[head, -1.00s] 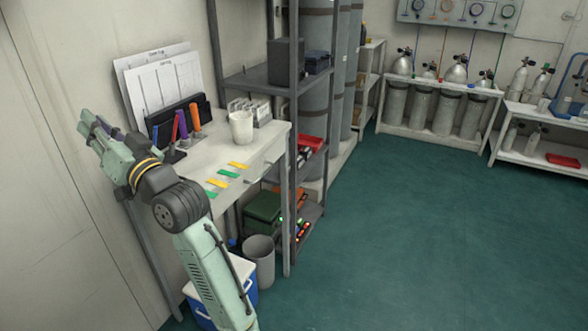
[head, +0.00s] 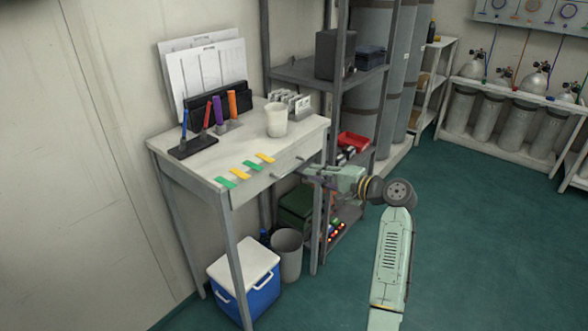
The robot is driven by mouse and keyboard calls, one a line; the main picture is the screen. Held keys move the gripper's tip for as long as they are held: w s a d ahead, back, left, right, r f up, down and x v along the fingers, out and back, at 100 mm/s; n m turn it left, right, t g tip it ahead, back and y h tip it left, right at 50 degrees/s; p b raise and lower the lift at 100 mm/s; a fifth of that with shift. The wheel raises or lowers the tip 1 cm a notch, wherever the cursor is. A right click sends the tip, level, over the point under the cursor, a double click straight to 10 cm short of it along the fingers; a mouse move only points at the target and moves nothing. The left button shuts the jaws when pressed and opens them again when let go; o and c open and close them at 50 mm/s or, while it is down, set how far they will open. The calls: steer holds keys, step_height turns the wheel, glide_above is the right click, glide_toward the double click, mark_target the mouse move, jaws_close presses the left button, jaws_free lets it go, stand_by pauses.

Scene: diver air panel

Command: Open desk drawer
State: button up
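The desk (head: 212,163) is a pale table on thin grey legs at the left of the head view. Its drawer (head: 262,184) is in the front, under the top, and looks closed. A small dark handle (head: 276,176) shows on the drawer front. My gripper (head: 308,173) is at the right part of the desk front, pointing left toward the drawer. Its fingertips are small and dark here, so whether they are apart, or touch the front, cannot be told. Part of the desk's right leg area is behind my gripper.
A white cup (head: 276,120), a pen holder (head: 193,147) and coloured tags (head: 252,165) are on the desktop. A blue cooler (head: 246,281) and a grey bin (head: 288,256) stand below. A metal shelf (head: 290,72) adjoins the right side. The green floor (head: 470,250) at right is clear.

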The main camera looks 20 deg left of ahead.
mark_target(293, 169)
steer(key=p+x, duration=0.1)
steer(key=x, duration=0.7)
steer(key=shift+w+a+p, duration=0.1)
steer(key=shift+a+p, duration=0.1)
steer(key=shift+p, duration=0.1)
steer(key=shift+c, duration=0.5)
jaws_close()
